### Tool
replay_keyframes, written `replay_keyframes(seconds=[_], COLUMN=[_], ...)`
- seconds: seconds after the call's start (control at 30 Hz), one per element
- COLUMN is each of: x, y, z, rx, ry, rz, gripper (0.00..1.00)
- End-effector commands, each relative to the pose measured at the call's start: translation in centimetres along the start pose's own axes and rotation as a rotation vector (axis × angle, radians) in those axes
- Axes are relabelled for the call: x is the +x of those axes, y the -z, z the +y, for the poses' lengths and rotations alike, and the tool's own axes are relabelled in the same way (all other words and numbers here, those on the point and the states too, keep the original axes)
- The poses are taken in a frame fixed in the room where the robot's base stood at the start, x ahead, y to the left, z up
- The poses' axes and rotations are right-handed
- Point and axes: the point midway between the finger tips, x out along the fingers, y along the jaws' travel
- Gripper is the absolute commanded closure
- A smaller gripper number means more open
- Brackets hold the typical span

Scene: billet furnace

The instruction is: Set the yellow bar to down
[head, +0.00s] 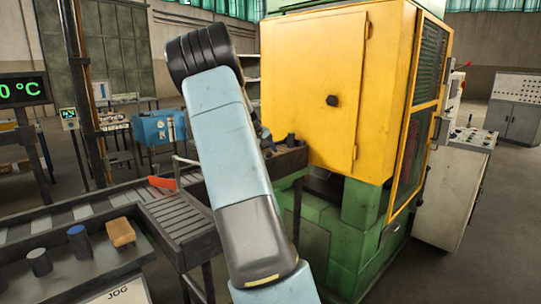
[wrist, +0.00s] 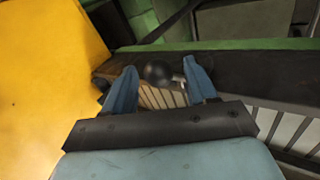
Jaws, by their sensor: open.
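My gripper (wrist: 160,68) is open in the wrist view, with its two blue fingers apart. A dark round knob (wrist: 158,73) shows between the fingertips, with a small pale piece at its right; I cannot tell whether the fingers touch it. No separate yellow bar can be made out with certainty in either view. A large yellow housing (head: 312,85) stands on a green machine base in the head view. It also fills the left of the wrist view (wrist: 45,70). My arm hides most of the gripper's area in the head view.
A roller conveyor (head: 180,218) runs toward the machine, with a red piece (head: 162,183) at its edge. A control console (head: 470,140) stands at right.

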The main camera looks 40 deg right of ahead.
Motion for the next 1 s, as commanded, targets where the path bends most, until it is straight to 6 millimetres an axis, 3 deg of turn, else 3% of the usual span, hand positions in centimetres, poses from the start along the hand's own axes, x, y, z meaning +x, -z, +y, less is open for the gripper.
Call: replay_keyframes(seconds=[0.4,0.6,1.0], x=[-8.1,-11.0,-12.4], y=[0.3,0.3,0.4], z=[0.0,0.0,-0.1], rx=[-0.001,0.001,0.000], ry=[-0.001,0.000,-0.001], rz=[0.007,0.006,0.004], gripper=[0.43,0.43,0.43])
